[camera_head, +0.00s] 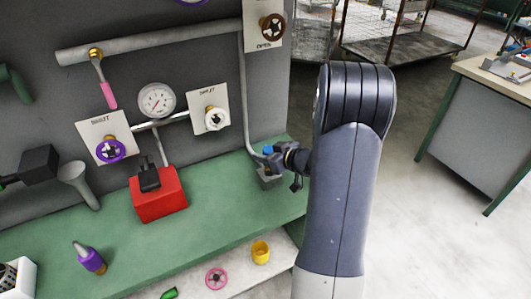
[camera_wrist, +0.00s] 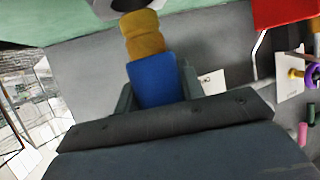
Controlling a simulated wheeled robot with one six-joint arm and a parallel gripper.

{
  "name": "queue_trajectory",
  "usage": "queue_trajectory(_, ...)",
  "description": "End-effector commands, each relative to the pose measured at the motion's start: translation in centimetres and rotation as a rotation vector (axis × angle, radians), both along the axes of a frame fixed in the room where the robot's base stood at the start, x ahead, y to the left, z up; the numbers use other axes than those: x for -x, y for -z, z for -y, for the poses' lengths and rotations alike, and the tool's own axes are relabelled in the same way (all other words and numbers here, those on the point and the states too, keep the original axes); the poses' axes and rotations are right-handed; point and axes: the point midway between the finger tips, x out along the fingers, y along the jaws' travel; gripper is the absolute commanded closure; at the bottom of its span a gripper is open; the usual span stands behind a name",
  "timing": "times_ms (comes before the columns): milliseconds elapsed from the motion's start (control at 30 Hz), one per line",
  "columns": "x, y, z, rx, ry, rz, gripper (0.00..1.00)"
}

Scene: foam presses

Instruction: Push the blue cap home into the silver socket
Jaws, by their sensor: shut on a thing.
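The blue cap (camera_wrist: 152,80) is between the two fingers of my gripper (camera_wrist: 157,86), which is shut on it. A brass-coloured stem (camera_wrist: 143,35) extends from the cap toward the top of the wrist view. The silver socket (camera_wrist: 104,9), a pale round piece with a dark opening, is cut off at that view's top edge. The stem's end overlaps the socket in the picture; I cannot tell whether it is inside. In the head view the blue cap (camera_head: 267,150) is small, at my gripper (camera_head: 270,157), above a grey block (camera_head: 268,179) near the bench's right end.
The green bench (camera_head: 225,222) holds a red box (camera_head: 158,199) left of my gripper. A grey pipe (camera_head: 244,95) runs down the panel close by. Open floor lies right of my arm.

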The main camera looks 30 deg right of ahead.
Motion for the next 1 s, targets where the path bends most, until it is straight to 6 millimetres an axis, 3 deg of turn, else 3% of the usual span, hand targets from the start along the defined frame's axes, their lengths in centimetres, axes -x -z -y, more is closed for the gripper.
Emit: queue_trajectory(1000,0.0,2.0,0.0,0.001,0.0,0.001,0.92)
